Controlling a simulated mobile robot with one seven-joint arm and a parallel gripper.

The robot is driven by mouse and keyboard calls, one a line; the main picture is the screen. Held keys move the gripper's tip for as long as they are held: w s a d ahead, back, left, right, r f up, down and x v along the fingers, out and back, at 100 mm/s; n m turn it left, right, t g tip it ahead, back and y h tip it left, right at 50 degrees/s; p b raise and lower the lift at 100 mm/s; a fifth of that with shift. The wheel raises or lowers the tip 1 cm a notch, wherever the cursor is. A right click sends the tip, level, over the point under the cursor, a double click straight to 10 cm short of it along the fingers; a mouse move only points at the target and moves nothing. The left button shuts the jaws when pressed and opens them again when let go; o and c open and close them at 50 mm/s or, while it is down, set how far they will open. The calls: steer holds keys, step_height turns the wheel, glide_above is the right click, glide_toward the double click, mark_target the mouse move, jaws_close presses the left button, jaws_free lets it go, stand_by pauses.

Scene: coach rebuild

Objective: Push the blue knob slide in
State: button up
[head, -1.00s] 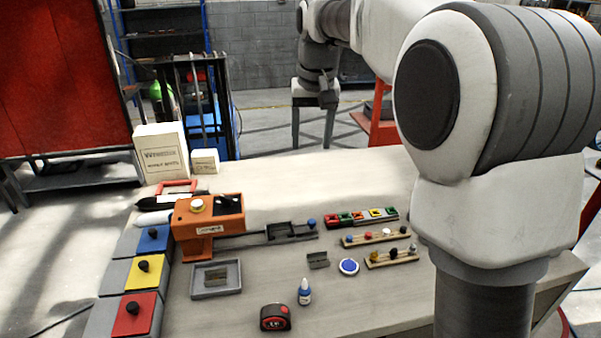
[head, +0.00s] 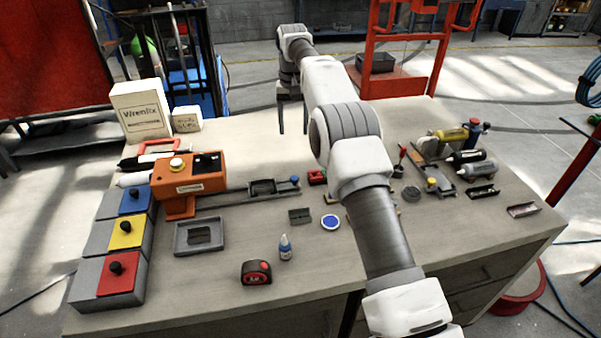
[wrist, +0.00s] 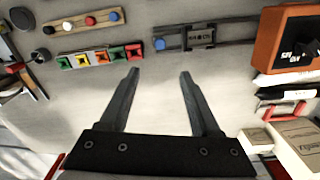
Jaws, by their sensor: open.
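The slide (head: 262,187) is a dark grey carriage on a long grey rail, with a blue knob (head: 295,180) at its right end. The rail runs left into an orange housing (head: 190,174). In the wrist view the slide (wrist: 198,36) and its blue knob (wrist: 160,44) show near the top, beyond the fingertips, with the orange housing (wrist: 285,40) to the right. The slide stands out of the housing, with bare rail between them. My gripper (wrist: 158,75) is open and empty, apart from the knob. In the head view it (head: 294,130) hangs over the table's far side.
A row of coloured blocks (wrist: 100,56) and a wooden peg strip (wrist: 85,22) lie near the knob. A grey tray (head: 178,238), blue bottle (head: 285,248) and tape measure (head: 256,272) stand in front. White boxes (head: 140,108) stand at the back left.

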mark_target(294, 177)
step_height(294, 177, down, 17)
steer(key=shift+f, duration=0.2)
stand_by(0.3)
steer(key=shift+c, duration=0.2)
jaws_close()
stand_by(1.2)
